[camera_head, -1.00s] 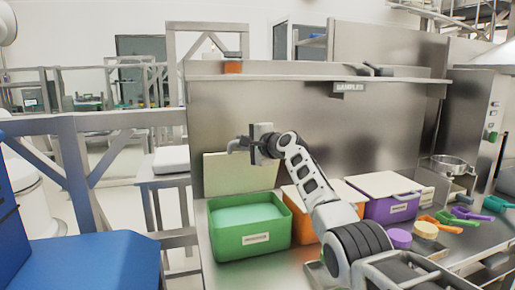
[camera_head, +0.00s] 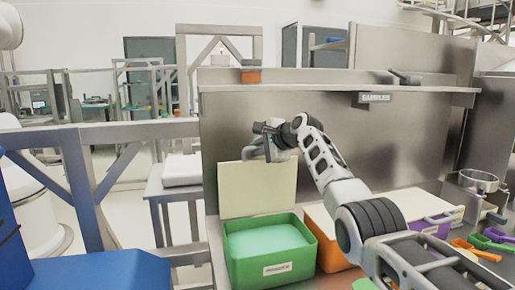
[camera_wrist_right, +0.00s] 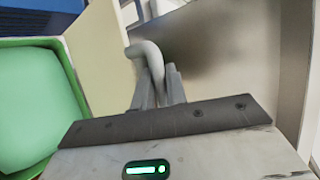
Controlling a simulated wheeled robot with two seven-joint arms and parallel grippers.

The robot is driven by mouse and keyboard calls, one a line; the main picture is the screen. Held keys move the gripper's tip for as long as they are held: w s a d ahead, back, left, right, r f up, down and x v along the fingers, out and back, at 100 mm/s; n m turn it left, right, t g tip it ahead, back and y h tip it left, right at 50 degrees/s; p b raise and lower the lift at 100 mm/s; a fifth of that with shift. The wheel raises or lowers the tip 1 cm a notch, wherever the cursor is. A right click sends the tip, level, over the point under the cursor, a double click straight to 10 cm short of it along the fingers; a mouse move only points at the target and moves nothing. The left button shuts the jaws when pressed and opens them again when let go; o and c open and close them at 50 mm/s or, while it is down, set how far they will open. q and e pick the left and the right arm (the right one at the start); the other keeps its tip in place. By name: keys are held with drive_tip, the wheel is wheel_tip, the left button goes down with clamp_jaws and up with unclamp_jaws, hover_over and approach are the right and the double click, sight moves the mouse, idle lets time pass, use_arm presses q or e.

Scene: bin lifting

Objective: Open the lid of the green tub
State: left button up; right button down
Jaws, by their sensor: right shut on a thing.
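The green tub (camera_head: 270,266) stands on the steel counter with pale green contents inside. Its cream lid (camera_head: 257,190) is raised and stands roughly upright along the tub's back edge. My right gripper (camera_head: 268,148) is at the lid's upper part. In the right wrist view my right gripper's fingers (camera_wrist_right: 158,88) are closed on a grey curved handle (camera_wrist_right: 148,55) beside the lid (camera_wrist_right: 98,50). The tub's green rim (camera_wrist_right: 72,75) shows at left there. My left gripper is not in view.
An orange tub (camera_head: 326,240) and a purple tub (camera_head: 437,228) with closed lids stand to the right, partly behind my right arm. Coloured scoops and a metal pot (camera_head: 478,182) are further right. A steel back panel (camera_head: 235,120) rises behind the lid.

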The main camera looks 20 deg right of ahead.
drive_tip(key=shift+a+f, duration=0.1)
drive_tip(key=shift+f, duration=0.1)
drive_tip(key=c, duration=1.4)
unclamp_jaws()
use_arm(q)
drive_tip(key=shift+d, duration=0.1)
